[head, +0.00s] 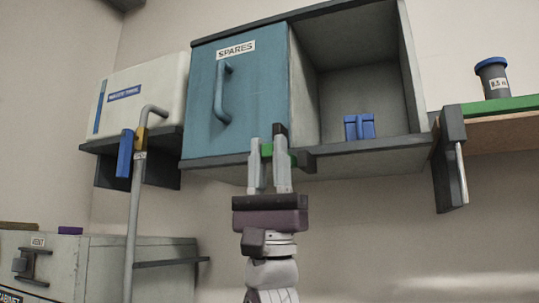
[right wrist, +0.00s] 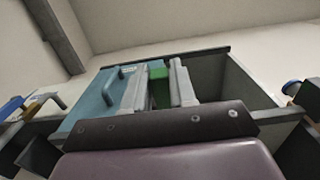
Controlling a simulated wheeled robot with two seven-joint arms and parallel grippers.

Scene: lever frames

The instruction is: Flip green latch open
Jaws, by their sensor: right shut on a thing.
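The green latch (head: 267,151) sits at the lower right corner of the teal door labelled SPARES (head: 228,98), at the front edge of the wall cabinet. My right gripper (head: 267,148) reaches up from below with its two fingers on either side of the latch, shut on it. In the right wrist view, the green latch (right wrist: 158,82) shows between the two fingers (right wrist: 160,85). The fingers hide part of the latch. The teal door covers the left part of the cabinet. My left gripper is not in view.
The cabinet's right compartment (head: 365,95) is open and holds a blue object (head: 359,127). A white dispenser (head: 145,95) and a grey pipe with a blue handle (head: 125,153) are at left. A shelf at right bears a dark jar (head: 493,80). A grey cabinet (head: 95,265) stands lower left.

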